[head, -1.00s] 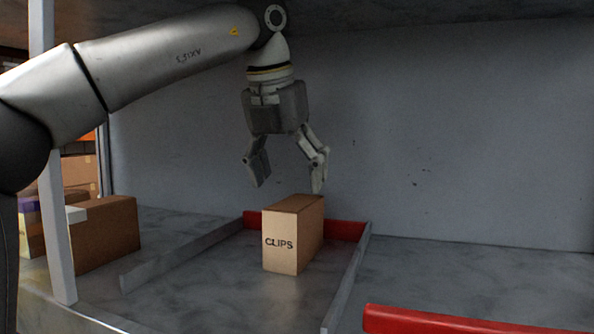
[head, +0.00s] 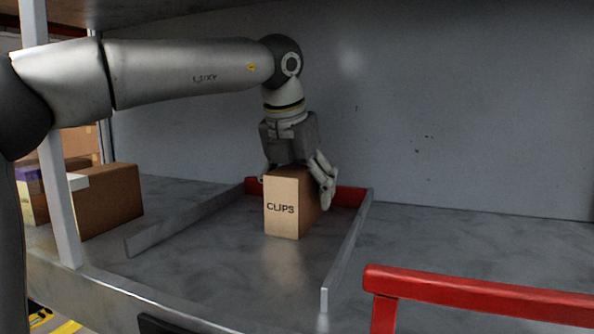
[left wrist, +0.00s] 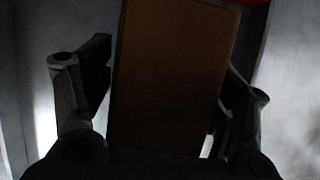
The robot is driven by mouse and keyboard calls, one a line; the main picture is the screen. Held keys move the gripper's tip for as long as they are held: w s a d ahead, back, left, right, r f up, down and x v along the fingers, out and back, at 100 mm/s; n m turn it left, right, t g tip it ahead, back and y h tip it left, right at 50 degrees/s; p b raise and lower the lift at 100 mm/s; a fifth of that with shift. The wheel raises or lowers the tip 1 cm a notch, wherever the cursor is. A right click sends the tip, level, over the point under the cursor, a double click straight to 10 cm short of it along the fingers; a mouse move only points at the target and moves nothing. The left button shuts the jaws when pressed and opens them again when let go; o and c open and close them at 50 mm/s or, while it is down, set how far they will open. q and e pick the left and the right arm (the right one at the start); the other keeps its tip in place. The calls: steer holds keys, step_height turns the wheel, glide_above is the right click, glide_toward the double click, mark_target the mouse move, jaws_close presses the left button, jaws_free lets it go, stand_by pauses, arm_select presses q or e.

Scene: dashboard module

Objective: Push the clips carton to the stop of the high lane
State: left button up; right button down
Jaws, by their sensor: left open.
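The clips carton (head: 282,207) stands upright in the high lane, between the grey side rails, the left rail (head: 185,225) and the right rail (head: 346,250). The red stop (head: 350,196) lies at the lane's back end, partly hidden behind the carton. My left gripper (head: 297,185) is lowered over the carton from above, its open fingers on either side of it. In the left wrist view the carton (left wrist: 172,80) fills the space between the two fingers, with a narrow gap visible at least at the left. My right gripper is not in view.
A brown carton (head: 112,200) and other boxes stand left of the lane, behind a grey shelf post (head: 60,190). A red rail (head: 470,292) is at the front right. The shelf right of the lane (head: 450,240) is clear.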

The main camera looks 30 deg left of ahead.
arm_select(q)
steer(key=shift+w+f, duration=0.1)
steer(key=shift+f, duration=0.1)
steer(key=c, duration=1.2)
steer(key=shift+a, duration=0.1)
